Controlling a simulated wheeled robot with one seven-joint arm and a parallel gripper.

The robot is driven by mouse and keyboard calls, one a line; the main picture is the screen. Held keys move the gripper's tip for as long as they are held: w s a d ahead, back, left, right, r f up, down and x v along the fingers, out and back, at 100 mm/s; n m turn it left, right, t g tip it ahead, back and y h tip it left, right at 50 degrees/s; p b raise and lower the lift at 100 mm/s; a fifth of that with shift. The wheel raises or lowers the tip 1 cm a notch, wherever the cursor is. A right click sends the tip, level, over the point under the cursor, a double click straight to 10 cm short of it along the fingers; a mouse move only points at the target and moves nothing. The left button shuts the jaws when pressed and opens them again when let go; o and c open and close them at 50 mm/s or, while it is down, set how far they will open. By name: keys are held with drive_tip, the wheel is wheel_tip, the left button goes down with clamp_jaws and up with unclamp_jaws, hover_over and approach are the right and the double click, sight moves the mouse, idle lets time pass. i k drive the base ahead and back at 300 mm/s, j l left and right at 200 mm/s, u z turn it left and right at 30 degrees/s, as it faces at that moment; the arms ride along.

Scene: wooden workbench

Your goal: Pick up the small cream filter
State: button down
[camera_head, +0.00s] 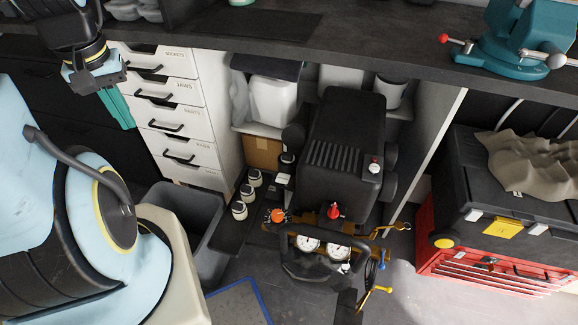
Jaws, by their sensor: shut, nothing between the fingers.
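Three small pale, off-white cylinders with dark bands or tops stand in a row on a narrow dark board. They are the near one (239,211), the middle one (247,193) and the far one (255,178). They look like the small cream filter, but I cannot tell which one is meant. My gripper (104,82) is at the upper left, in front of the white drawers. It is shut and empty, well apart from the cylinders, up and to the left of them.
A grey bin (190,228) stands left of the board. A black compressor (345,140) with gauges stands to its right. The workbench top (350,45) overhangs behind. A white drawer unit (180,122) is near my gripper. A red toolbox (500,265) is at the right.

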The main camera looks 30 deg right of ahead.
sight(287, 159)
drive_tip(key=k+j+u, duration=0.1)
drive_tip(key=k+u, duration=0.15)
drive_tip(key=k, duration=0.4)
drive_tip(key=k+l+u, duration=0.1)
drive_tip(key=u, duration=0.35)
drive_tip(key=k+l+u, duration=0.1)
drive_tip(key=u, duration=0.4)
drive_tip(key=k+l+u, duration=0.1)
drive_tip(key=u, duration=0.35)
drive_tip(key=k+l, duration=0.15)
drive_tip(key=k, duration=0.2)
drive_tip(key=k+l, duration=0.15)
drive_tip(key=k, duration=0.25)
drive_tip(key=k+l, duration=0.15)
drive_tip(key=k, duration=0.2)
